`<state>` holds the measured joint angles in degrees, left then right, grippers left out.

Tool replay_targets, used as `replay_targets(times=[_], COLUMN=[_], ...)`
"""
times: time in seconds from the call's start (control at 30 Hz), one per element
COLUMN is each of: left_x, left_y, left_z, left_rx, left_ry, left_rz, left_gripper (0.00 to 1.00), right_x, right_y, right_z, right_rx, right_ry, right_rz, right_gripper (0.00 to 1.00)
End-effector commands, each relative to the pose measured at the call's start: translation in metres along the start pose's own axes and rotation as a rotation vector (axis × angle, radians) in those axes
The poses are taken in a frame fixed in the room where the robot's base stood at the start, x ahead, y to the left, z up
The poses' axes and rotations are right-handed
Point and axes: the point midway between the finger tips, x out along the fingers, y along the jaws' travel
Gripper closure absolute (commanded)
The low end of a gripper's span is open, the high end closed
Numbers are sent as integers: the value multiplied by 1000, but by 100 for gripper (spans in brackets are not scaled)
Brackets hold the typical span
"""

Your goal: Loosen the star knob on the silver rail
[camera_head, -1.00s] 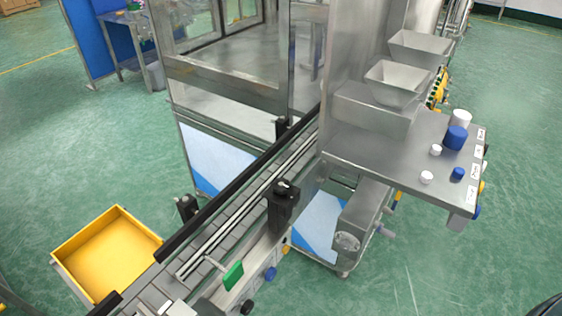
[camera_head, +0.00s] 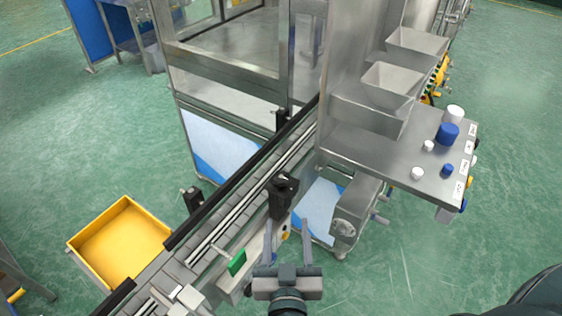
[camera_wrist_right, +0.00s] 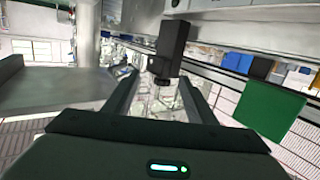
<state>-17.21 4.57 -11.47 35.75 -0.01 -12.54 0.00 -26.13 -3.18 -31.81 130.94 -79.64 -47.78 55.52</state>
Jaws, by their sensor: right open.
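A black clamp block (camera_head: 283,198) stands on the near side of the silver rail (camera_head: 235,207), with a dark knob-like piece at its top; its star shape is not clear. My right gripper (camera_head: 288,228) comes up from the bottom of the head view, fingers spread, just in front of and below the block. In the right wrist view the block (camera_wrist_right: 172,42) is ahead, with a smaller dark part beneath it, between and beyond the open fingertips (camera_wrist_right: 158,80). Nothing is held, and I see no clear contact. My left gripper is not in view.
A green plate (camera_head: 237,262) sits on the rail's near side, left of my gripper; it also shows in the right wrist view (camera_wrist_right: 268,108). A metal shelf (camera_head: 405,165) with white and blue caps lies to the right. A yellow tray (camera_head: 122,243) is at the left.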

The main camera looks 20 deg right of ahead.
Motion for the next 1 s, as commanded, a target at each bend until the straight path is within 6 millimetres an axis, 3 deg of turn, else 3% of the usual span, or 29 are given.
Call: replay_targets(times=[0.1, 0.2, 0.67, 1.0], left_x=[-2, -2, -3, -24], left_y=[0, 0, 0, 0], left_z=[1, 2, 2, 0], left_rx=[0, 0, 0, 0], left_ry=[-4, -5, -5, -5], left_rz=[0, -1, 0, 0], left_gripper=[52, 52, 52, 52], right_x=[-6, -8, -7, 23], right_y=[-8, -11, -11, -11], right_z=[-25, -35, -37, -44], right_rx=[26, 37, 38, 37], right_ry=[69, 98, 104, 105], right_rz=[-7, -10, -11, -11], right_gripper=[49, 49, 49, 49])
